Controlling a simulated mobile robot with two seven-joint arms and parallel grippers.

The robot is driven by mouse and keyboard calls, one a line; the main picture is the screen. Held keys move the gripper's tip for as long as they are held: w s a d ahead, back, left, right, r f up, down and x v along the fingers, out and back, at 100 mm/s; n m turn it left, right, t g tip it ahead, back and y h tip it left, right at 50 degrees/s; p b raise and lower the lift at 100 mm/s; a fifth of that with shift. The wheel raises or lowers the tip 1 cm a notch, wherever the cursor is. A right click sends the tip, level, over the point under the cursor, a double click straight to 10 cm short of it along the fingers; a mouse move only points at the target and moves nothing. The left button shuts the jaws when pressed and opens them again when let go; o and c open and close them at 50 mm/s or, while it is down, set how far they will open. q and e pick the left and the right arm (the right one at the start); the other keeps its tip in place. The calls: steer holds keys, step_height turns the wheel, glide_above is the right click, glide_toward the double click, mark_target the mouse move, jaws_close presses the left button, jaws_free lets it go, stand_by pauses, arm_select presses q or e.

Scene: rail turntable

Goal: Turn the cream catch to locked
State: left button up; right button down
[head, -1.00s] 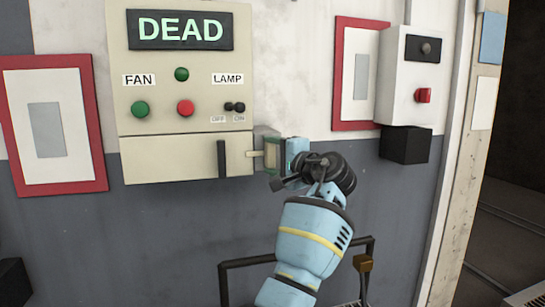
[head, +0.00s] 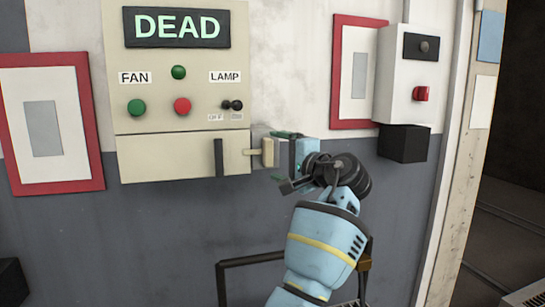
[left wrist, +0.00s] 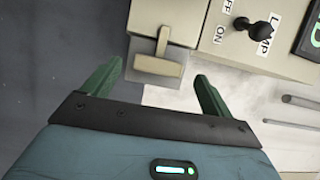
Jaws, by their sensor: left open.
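The cream catch (head: 267,152) is a small T-shaped handle at the right end of the cream box under the panel. It also shows in the left wrist view (left wrist: 155,66), its crossbar lying between and just beyond my fingers. My left gripper (head: 280,156) is open beside the catch, at its right. In the left wrist view its two green fingers (left wrist: 156,75) stand apart on either side of the catch, with nothing held. I cannot tell whether a finger touches it. My right gripper is not in view.
The cream panel (head: 195,72) above has a DEAD display (head: 177,27), FAN buttons and a black LAMP switch (head: 232,105). A dark handle (head: 219,158) is on the box front. A white box with a red button (head: 421,94) hangs at right. Red frames flank the panel.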

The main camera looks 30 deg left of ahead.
arm_select(q)
steer(key=v, duration=0.4)
steer(key=shift+d, duration=0.1)
steer(key=shift+s, duration=0.1)
stand_by(0.4)
